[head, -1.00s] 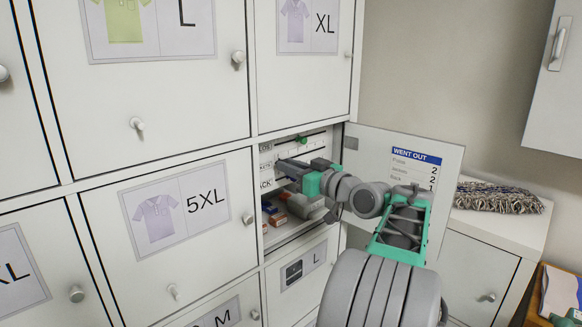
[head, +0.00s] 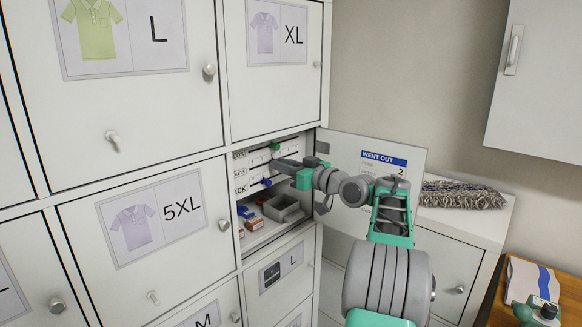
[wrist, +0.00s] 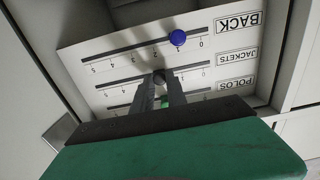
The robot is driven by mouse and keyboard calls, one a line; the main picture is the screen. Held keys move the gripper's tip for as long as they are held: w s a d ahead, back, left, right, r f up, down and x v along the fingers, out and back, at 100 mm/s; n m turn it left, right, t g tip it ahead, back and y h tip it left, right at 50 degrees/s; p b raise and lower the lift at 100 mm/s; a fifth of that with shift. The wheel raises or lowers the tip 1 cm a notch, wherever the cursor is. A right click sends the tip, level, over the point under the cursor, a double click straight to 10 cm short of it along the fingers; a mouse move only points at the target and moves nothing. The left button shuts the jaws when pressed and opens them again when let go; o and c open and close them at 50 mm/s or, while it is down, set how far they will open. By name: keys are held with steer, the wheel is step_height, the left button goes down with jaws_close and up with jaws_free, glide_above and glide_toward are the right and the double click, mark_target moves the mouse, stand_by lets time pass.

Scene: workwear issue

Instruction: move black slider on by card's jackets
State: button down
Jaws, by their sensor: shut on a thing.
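In the open compartment a white board (wrist: 90,62) has three slotted scales, upside down in the wrist view, labelled BACK, JACKETS and POLOS. My gripper (wrist: 160,80) is shut on the black slider (wrist: 161,75) in the middle, JACKETS slot, around the 2 mark; the fingers partly hide it. The blue slider (wrist: 178,37) sits near 1 on BACK. The green slider (wrist: 165,101) on POLOS is mostly hidden behind the fingers. In the head view my gripper (head: 278,164) reaches the board between the green and blue sliders. The WENT OUT card (head: 385,162) hangs inside the door; my arm covers its lower lines.
Below the board are a grey bin (head: 282,208) and small boxes (head: 251,222). Closed lockers surround the compartment. A low cabinet with a grey mop head (head: 462,195) stands at right.

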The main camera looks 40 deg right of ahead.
steer(key=c, duration=1.3)
jaws_free()
steer(key=b+v, duration=0.3)
steer(key=v, duration=0.4)
steer(key=shift+s+d, duration=0.1)
steer(key=shift+s, duration=0.3)
